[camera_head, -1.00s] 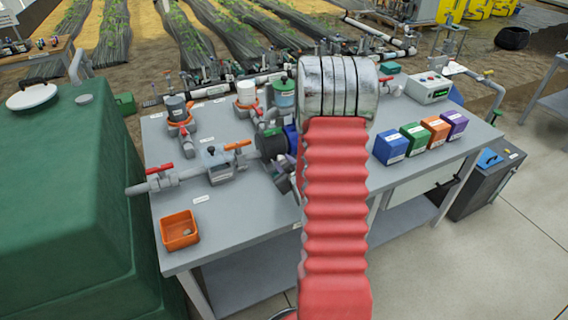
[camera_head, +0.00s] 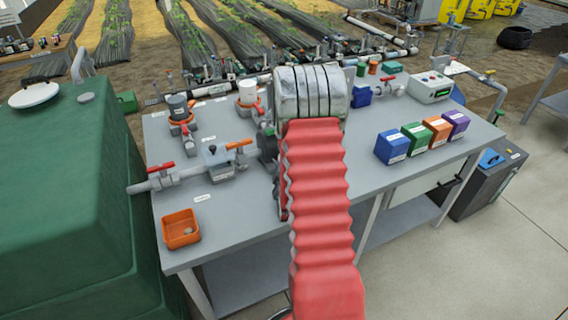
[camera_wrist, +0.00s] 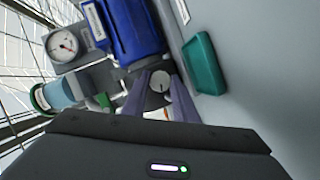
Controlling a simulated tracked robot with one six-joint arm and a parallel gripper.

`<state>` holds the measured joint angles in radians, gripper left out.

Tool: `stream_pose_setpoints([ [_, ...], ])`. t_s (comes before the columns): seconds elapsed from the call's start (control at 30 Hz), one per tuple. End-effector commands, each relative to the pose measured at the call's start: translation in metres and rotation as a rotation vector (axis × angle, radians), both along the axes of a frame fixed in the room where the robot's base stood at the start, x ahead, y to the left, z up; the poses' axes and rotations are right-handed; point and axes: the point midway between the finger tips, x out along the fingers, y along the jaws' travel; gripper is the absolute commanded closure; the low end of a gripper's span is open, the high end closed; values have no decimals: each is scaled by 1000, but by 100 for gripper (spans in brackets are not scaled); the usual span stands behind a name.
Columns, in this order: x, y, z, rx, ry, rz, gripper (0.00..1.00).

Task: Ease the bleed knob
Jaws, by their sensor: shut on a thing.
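In the wrist view, the bleed knob (camera_wrist: 160,81) is a small, round, pale grey knob with a dark mark on its face. It sits just below a large blue body. The two purple-grey fingers of my gripper (camera_wrist: 161,85) are on either side of it and are shut on it. In the head view, my red-sleeved arm hides the gripper and the knob.
The wrist view shows a pressure gauge (camera_wrist: 64,45), the blue body (camera_wrist: 135,30), a teal box (camera_wrist: 205,64) and a pale blue cylinder (camera_wrist: 65,92) close by. On the bench (camera_head: 240,215) stand an orange tray (camera_head: 180,230) and several coloured boxes (camera_head: 392,147).

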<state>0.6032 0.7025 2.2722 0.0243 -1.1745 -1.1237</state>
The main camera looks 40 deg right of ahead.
Motion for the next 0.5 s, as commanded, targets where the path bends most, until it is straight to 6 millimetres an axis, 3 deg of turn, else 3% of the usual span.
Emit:
stream_pose_setpoints([
  [0.47, 1, 5, -3, -14, 11, 12, 97],
  [0.5, 1, 5, -3, -13, 11, 11, 71],
])
